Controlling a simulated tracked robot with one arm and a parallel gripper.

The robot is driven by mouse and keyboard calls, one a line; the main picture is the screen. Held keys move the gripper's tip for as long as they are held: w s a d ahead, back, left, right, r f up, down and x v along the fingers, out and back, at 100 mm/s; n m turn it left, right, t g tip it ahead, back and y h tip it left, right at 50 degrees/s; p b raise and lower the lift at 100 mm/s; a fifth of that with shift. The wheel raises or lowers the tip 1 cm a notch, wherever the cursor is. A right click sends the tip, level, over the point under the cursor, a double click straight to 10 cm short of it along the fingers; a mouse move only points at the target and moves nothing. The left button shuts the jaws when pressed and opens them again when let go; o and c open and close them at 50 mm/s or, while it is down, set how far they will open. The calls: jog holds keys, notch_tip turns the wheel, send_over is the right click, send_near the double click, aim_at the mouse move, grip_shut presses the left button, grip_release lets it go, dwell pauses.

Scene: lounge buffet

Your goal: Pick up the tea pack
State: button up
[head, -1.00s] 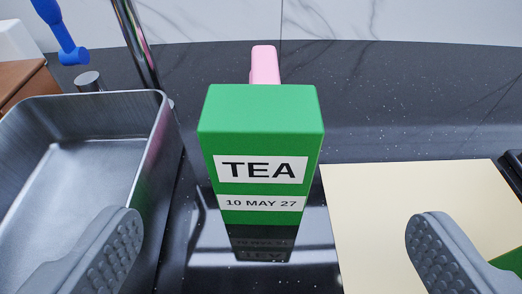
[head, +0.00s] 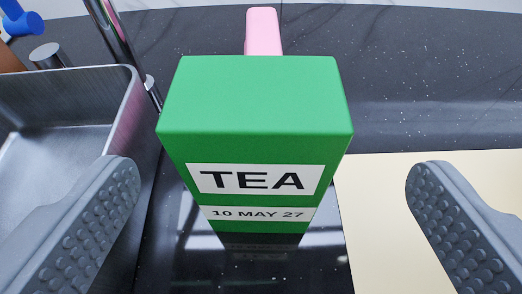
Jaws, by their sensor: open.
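The tea pack (head: 255,150) is a green upright box with white labels reading "TEA" and "10 MAY 27". It stands on the glossy black counter in the middle of the head view. My gripper (head: 272,175) is open, with one grey studded finger to the left of the pack and one to the right. Both fingers are apart from the pack, with a gap on each side. The pack appears just ahead of the fingertips.
A metal basin (head: 75,110) stands close on the left, with a shiny metal post behind it. A pink object (head: 263,32) is behind the pack. A cream board (head: 400,210) lies on the right. A blue object (head: 20,20) is at the far left. Dark counter is clear behind the board.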

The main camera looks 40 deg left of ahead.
aim_at(257, 167)
jog(key=shift+w+a+f+p, duration=0.15)
jog(key=shift+w+a+f, duration=0.2)
jog(key=shift+a, duration=0.2)
jog(key=shift+w+a+f+p, duration=0.15)
jog(key=shift+w+a+f, duration=0.1)
jog(key=shift+a+f, duration=0.25)
jog(key=shift+w+a+p, duration=0.5)
jog(key=shift+w+p, duration=0.1)
jog(key=shift+p, duration=0.65)
jog(key=shift+w+a+f+p, duration=0.25)
jog(key=shift+f+p, duration=0.1)
jog(key=shift+p, duration=0.25)
jog(key=shift+d+f, duration=0.1)
jog(key=shift+c, duration=0.3)
jog(key=c, duration=1.1)
